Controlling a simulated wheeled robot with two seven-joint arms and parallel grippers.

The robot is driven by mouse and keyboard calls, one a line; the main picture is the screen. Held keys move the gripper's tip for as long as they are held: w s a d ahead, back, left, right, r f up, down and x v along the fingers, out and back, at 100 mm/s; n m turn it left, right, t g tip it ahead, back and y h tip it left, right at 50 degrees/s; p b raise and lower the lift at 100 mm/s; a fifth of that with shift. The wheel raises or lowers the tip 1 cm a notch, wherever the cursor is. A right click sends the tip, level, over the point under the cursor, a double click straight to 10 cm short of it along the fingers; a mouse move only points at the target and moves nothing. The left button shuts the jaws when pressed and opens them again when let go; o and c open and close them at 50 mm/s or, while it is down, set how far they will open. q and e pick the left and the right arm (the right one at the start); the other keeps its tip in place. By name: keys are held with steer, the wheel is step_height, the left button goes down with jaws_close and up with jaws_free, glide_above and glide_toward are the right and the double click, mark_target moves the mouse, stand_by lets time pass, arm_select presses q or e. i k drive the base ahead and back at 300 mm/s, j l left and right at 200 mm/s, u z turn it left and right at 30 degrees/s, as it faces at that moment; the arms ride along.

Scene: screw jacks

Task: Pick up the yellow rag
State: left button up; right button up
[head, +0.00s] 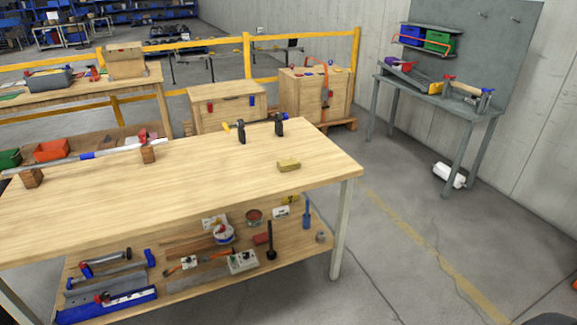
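A small folded yellow-tan item (288,164), which looks like the yellow rag, lies flat on the wooden workbench (190,210) near its right end. Nothing touches or covers it. Neither of my grippers shows in the head view, so I cannot see whether they are open or shut.
Two black clamp-like tools (260,131) stand at the bench's back edge. A long bar clamp (95,155) rests on wooden blocks at the left. Tools fill the lower shelf (190,283). Floor is clear right of the bench, before a grey workstation (470,105).

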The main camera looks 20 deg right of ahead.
mark_target(287, 164)
steer(key=i+j, duration=0.1)
steer(key=i, duration=0.25)
steer(key=i+j+z, duration=0.25)
steer(key=i+z, duration=0.15)
steer(key=i+j+z, duration=0.35)
steer(key=i+j, duration=0.1)
steer(key=i, duration=0.1)
